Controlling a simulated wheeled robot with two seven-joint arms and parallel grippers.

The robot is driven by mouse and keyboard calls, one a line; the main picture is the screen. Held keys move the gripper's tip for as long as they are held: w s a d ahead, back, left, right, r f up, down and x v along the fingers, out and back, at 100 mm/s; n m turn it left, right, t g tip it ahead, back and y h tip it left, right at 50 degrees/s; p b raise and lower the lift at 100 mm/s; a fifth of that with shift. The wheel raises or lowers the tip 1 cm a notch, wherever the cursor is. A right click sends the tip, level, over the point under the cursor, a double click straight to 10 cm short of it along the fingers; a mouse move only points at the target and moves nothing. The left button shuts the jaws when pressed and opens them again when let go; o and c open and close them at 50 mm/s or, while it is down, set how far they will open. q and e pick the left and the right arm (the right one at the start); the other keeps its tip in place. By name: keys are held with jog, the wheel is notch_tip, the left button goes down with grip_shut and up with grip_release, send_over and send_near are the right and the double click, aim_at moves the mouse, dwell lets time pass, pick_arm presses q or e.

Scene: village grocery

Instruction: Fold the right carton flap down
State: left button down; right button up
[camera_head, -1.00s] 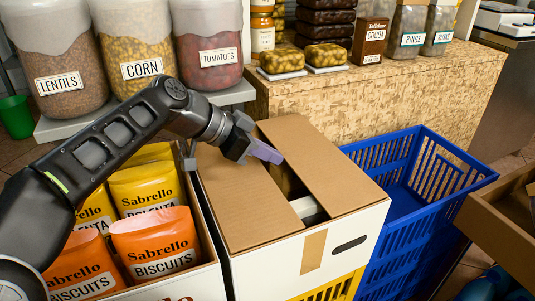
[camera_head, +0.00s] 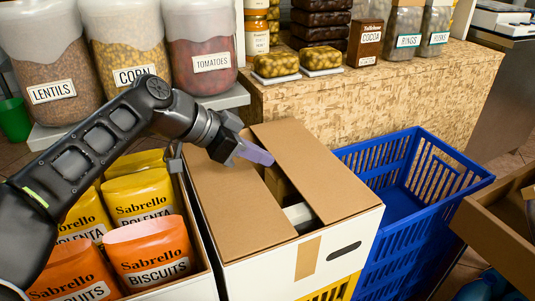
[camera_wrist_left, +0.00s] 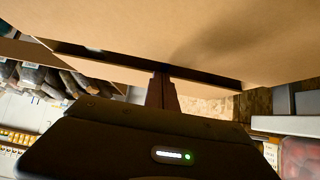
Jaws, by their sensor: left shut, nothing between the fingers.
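The white carton (camera_head: 300,276) stands at the middle of the head view, with brown flaps on top. Its right flap (camera_head: 318,172) lies across the right part of the opening; I cannot tell whether it is fully flat. The left flap (camera_head: 238,205) covers the left part. A narrow gap between them shows some contents, mostly hidden. My left gripper (camera_head: 257,152) is shut and empty, its fingertips over the gap near the far end, close to the right flap's inner edge. Contact is unclear. In the left wrist view the shut fingers (camera_wrist_left: 161,90) show against brown cardboard (camera_wrist_left: 190,30). My right gripper is out of view.
A box of orange biscuit bags (camera_head: 150,255) and yellow polenta bags (camera_head: 140,200) stands left of the carton. A blue crate (camera_head: 410,222) stands at its right. A wood-chip counter (camera_head: 375,105) with goods is behind. An open brown box (camera_head: 497,235) is far right.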

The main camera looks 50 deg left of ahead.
pick_arm(q)
jog(key=p+v, duration=0.1)
jog(key=v, duration=0.4)
jog(key=shift+s+a+f, duration=0.1)
jog(key=shift+a+f, duration=0.05)
jog(key=shift+s+a, duration=0.2)
jog(key=shift+s, duration=0.25)
